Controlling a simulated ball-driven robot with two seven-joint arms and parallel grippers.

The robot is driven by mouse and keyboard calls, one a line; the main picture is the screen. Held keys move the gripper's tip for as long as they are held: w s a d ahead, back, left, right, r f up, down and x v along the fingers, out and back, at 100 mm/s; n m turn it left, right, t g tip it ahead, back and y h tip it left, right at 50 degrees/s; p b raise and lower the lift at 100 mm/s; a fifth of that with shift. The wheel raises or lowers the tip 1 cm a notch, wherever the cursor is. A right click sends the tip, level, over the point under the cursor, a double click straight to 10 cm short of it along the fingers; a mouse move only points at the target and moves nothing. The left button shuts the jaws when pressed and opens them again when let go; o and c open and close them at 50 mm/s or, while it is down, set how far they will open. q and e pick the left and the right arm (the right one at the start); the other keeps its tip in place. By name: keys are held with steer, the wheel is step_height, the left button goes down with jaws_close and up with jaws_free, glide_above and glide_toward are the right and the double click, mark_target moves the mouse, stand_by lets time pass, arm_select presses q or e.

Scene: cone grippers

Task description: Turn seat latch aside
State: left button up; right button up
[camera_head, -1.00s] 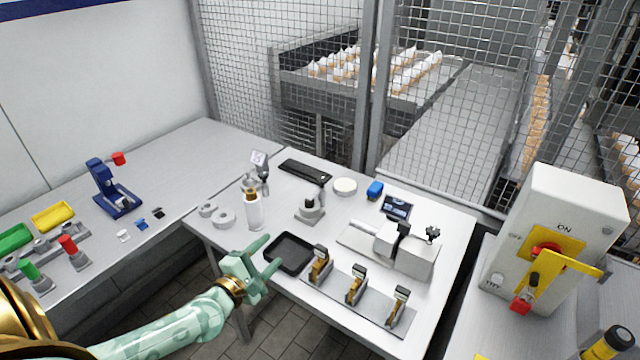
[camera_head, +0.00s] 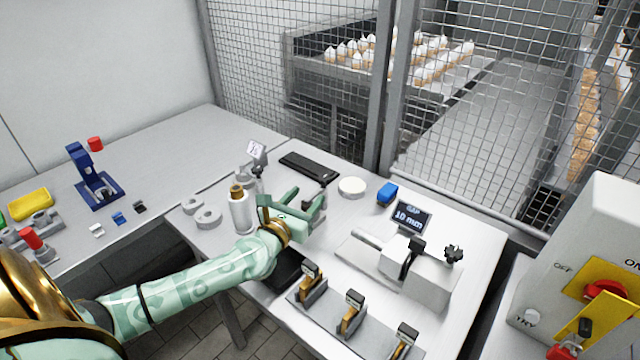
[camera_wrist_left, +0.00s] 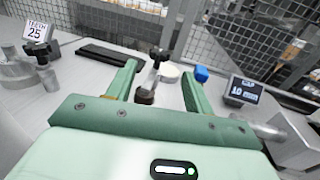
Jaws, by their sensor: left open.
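My left gripper (camera_head: 308,200) is open and empty above the table, reaching over the small grey seat stand, which it mostly hides in the head view. In the left wrist view a black-topped post (camera_wrist_left: 157,58) with a dark round foot (camera_wrist_left: 145,97) shows between the two open fingers (camera_wrist_left: 162,70); I cannot tell whether they touch it. I cannot tell for sure which part is the seat latch. To the right is a grey gauge fixture (camera_head: 432,280) with a black lever (camera_head: 412,257) and a black star knob (camera_head: 454,254). My right gripper is out of view.
A display reading 10 mm (camera_head: 410,217) and a blue block (camera_head: 387,193) stand behind the fixture. A white bottle (camera_head: 241,214) is left of my gripper. A black tray (camera_head: 283,270) lies under my arm. Several brass-coloured pieces stand along the front. A mesh fence (camera_head: 300,90) closes the back.

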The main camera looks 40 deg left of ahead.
mark_target(321, 181)
arm_select(q)
steer(key=w, duration=0.4)
steer(key=w+b, duration=0.1)
steer(key=w, duration=0.1)
steer(key=shift+w+a+f, duration=0.1)
steer(key=shift+w+a, duration=0.1)
steer(key=shift+a, duration=0.2)
steer(key=shift+w, duration=0.4)
jaws_close()
steer(key=shift+d+r+n+y+p, duration=0.1)
steer(key=shift+r+n+y+p, duration=0.2)
steer(key=shift+n+y+p, duration=0.25)
steer(key=shift+y, duration=0.55)
steer(key=shift+f, duration=0.25)
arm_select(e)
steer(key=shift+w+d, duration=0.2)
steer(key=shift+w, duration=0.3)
arm_select(q)
jaws_free()
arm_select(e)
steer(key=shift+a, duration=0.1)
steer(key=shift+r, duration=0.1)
